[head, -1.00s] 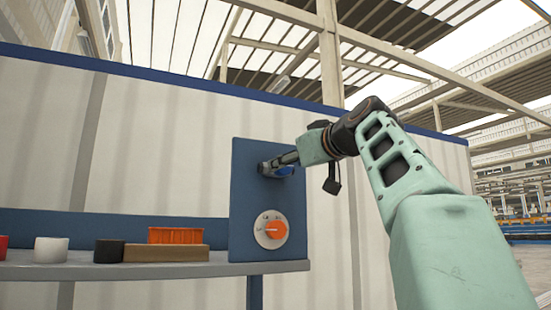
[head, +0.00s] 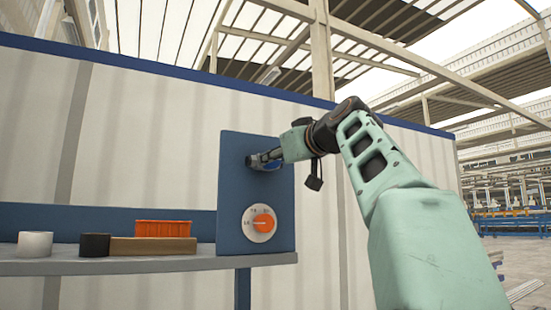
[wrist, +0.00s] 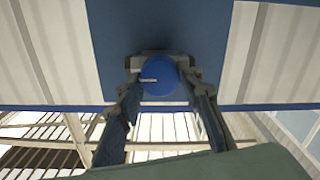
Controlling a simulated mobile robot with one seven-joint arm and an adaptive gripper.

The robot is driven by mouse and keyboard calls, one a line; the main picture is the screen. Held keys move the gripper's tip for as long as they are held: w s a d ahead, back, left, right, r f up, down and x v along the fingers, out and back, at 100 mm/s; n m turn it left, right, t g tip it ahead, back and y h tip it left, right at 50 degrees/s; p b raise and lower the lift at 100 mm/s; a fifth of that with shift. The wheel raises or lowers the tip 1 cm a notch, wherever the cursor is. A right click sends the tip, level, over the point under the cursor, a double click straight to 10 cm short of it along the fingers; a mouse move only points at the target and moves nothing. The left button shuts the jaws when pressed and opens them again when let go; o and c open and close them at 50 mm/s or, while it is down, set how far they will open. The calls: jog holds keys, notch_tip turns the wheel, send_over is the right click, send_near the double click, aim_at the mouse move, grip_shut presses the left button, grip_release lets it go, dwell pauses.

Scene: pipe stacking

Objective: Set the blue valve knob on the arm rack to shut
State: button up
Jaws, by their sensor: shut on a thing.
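The blue valve knob (wrist: 162,76) is round, with a short white mark pointing left in the wrist view. It sits on the upper part of the dark blue panel (head: 230,215) of the rack. My gripper (head: 262,160) is shut on the knob, with one finger on each side of it in the wrist view. In the head view the fingers largely hide the knob. The knob's dial and its labels are hidden, so I cannot read its setting.
An orange knob (head: 263,223) on a white dial sits lower on the same panel. The grey shelf (head: 150,266) to the left holds a white cylinder (head: 35,244), a black cylinder (head: 94,245), a wooden block (head: 150,247) and an orange crate (head: 163,229).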

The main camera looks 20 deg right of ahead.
jog(key=shift+m+p, duration=2)
jog(key=shift+m, duration=7)
jog(key=o, duration=1.2)
jog(key=shift+d, duration=0.1)
jog(key=shift+c, duration=0.2)
jog(key=shift+f, duration=0.1)
